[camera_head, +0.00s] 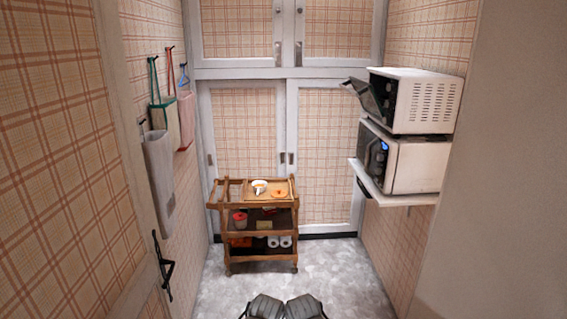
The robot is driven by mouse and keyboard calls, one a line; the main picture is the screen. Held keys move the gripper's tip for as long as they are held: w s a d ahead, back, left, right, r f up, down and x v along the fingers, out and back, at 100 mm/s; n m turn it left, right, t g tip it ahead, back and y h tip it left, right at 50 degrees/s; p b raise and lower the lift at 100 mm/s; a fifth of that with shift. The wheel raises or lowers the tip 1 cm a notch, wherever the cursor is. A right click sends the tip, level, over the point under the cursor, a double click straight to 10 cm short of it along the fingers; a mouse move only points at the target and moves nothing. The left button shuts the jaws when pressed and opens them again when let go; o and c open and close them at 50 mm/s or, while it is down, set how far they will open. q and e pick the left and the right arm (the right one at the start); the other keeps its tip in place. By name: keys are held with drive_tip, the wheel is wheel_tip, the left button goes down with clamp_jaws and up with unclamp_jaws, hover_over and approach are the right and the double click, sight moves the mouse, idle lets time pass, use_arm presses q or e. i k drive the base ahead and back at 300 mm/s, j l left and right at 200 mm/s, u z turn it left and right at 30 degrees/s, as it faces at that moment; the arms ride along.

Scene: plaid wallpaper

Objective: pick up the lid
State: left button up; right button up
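A wooden cart (226,221) stands against the back cupboards. On its top tray (250,196) is a small white cup or pot (259,186) with a dark or brownish inside. To its right lies a flat, round orange-brown piece (280,194), which may be the lid; it is too small to be sure. Two dark grey parts of my arms show at the bottom edge, the left (265,307) and the right (303,307), side by side and well short of the cart. Their fingers cannot be made out.
Bags hang at left. Floor (260,283) before the cart is clear.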

sight(278, 193)
drive_tip(key=i, duration=3.55)
drive_tip(key=i+u, duration=0.15)
drive_tip(key=i, duration=0.2)
